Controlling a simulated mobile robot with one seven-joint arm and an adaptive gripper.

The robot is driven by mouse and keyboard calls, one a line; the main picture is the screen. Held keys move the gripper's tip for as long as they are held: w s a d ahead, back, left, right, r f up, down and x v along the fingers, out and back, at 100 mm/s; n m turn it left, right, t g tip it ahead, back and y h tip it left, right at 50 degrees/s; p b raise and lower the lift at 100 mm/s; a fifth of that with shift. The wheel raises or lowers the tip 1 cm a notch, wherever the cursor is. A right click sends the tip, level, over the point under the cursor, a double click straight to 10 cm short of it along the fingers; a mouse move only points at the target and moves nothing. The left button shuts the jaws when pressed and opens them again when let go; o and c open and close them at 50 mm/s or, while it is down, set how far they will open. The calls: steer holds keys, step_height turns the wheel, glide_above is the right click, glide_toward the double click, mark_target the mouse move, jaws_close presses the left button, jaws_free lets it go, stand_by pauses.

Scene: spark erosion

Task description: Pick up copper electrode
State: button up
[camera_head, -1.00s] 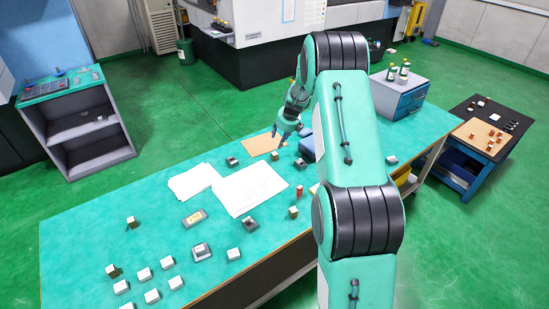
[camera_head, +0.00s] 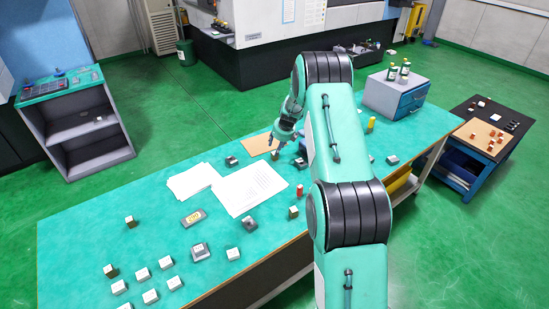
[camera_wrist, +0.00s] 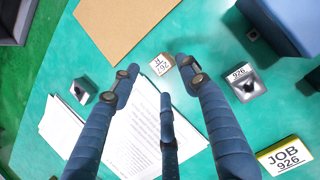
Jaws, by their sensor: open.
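A small block (camera_wrist: 161,64) with a white label on top and tan-brown sides stands on the green table in the wrist view. It looks like an electrode, but I cannot tell for sure that it is copper. My gripper (camera_wrist: 156,78) is open, its fingers spread on both sides with a third below. The block lies just beyond the fingertips, between the two outer ones, and nothing is held. In the head view my gripper (camera_head: 275,140) is low over the table by the tan sheet.
A tan sheet (camera_wrist: 118,25) and white papers (camera_wrist: 110,130) lie close by. A grey holder marked 926 (camera_wrist: 244,84), a yellow JOB 926 box (camera_wrist: 285,157) and a blue case (camera_wrist: 280,22) are at right. Several white-topped blocks (camera_head: 143,274) stand at the table's front left.

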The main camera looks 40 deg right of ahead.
steer(key=shift+f, duration=0.1)
steer(key=b+x, duration=0.1)
steer(key=x, duration=0.2)
steer(key=shift+f, duration=0.25)
steer(key=shift+b+x, duration=0.3)
steer(key=shift+x, duration=0.45)
jaws_close()
